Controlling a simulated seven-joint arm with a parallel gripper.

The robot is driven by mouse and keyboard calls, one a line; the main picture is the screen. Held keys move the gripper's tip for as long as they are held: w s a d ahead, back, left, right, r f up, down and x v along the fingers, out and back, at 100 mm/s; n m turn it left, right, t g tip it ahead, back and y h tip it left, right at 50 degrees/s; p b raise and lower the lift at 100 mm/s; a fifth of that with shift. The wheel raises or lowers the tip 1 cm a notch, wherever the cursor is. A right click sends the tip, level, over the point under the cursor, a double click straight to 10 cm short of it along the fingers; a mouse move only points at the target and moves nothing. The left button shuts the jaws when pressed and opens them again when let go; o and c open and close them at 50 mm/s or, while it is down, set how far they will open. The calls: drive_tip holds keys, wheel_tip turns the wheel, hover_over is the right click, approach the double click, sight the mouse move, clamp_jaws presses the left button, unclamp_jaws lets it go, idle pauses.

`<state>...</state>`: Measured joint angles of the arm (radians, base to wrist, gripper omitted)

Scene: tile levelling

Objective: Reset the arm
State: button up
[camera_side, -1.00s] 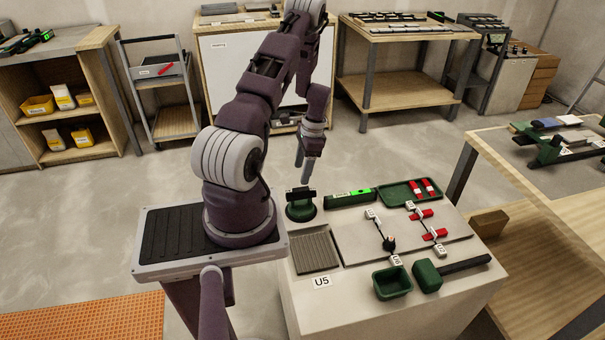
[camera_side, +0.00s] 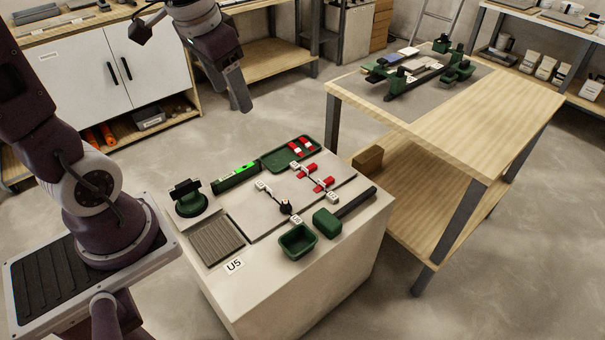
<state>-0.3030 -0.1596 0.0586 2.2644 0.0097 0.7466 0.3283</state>
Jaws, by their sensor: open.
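My gripper (camera_side: 236,88) hangs in the air at the top of the view, above and behind the work bench in the picture, with its fingers pointing down. It holds nothing that I can see and touches nothing. Part of my arm is cut off by the top and left picture edges. The pale work bench (camera_side: 300,293) carries grey tiles (camera_side: 262,222) with red wedges (camera_side: 322,184) and small white clips (camera_side: 333,198) along the joints.
On the bench are a green tray (camera_side: 268,163), a green level (camera_side: 236,178), a round green tool (camera_side: 190,202), a ribbed grey pad (camera_side: 217,240), a green bin (camera_side: 297,242) and a mallet (camera_side: 345,211). A wooden table (camera_side: 480,130) stands right; floor lies between.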

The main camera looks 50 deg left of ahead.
drive_tip(key=s+d+r+t+h, duration=0.1)
drive_tip(key=s+d+r+t, duration=0.1)
drive_tip(key=s+d, duration=0.7)
drive_tip(key=s+r, duration=0.1)
drive_tip(key=s, duration=0.1)
drive_tip(key=shift+s+d, duration=0.35)
drive_tip(key=shift+d, duration=0.05)
